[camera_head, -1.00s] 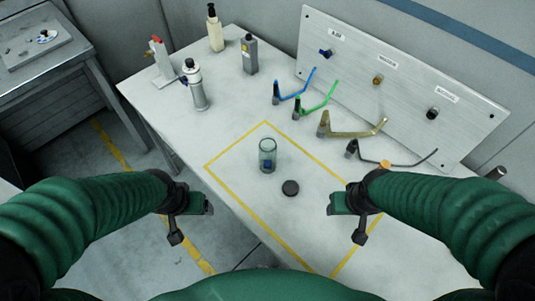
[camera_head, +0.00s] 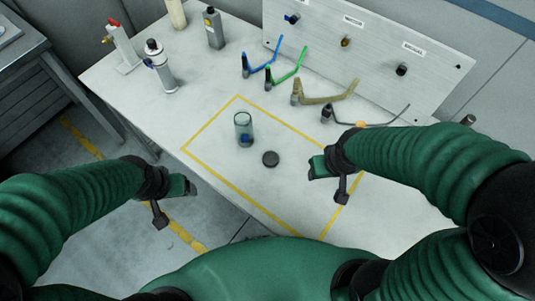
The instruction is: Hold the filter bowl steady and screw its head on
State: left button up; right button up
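The filter bowl (camera_head: 243,133) is a clear cylinder standing upright on the table, with something blue low down inside it. A small dark round disc (camera_head: 270,158), which looks like its head, lies on the table just right of and nearer than the bowl. My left gripper (camera_head: 186,187) hangs off the table's near-left edge, apart from the bowl. My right gripper (camera_head: 318,168) is right of the disc, apart from it. Neither gripper shows anything held. Their fingers are too small and edge-on to tell open from shut.
A yellow taped rectangle (camera_head: 211,120) surrounds the bowl and disc on the white table (camera_head: 130,85). Bottles and a torch-like tool (camera_head: 160,68) stand at the back left. Coloured hooked tools (camera_head: 325,93) stand before a labelled panel (camera_head: 375,50). The space around the bowl is clear.

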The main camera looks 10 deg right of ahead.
aim_at(243, 123)
jog(key=i+j+z, duration=0.2)
jog(key=j+z, duration=0.15)
jog(key=j, duration=0.35)
jog(key=i+j+z, duration=0.1)
jog(key=j+z, duration=0.25)
jog(key=j, duration=0.35)
jog(key=j+z, duration=0.35)
jog(key=j, duration=0.4)
